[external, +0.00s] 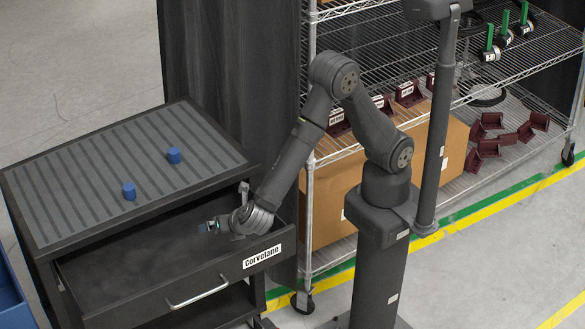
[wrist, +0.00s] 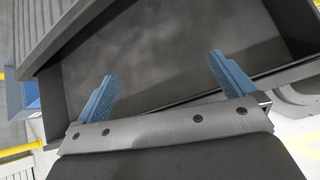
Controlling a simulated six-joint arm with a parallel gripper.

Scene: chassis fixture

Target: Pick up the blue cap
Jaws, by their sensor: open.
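Two blue caps stand on the ribbed top of the dark cabinet (external: 75,175) in the external view. One blue cap (external: 174,156) is farther back and to the right, the other blue cap (external: 129,191) nearer the front. My gripper (external: 204,227) is over the open drawer (external: 110,278), to the right of and lower than both caps. In the wrist view its two blue fingers (wrist: 168,82) are spread wide with nothing between them. The drawer floor (wrist: 180,55) shows past them and looks empty. Neither cap shows in the wrist view.
The drawer front with its handle (external: 198,291) sticks out toward the camera. A wire shelf rack (external: 309,190) with a cardboard box (external: 425,150) and dark red parts (external: 487,147) stands on the right. A blue bin (external: 10,295) is at the left edge.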

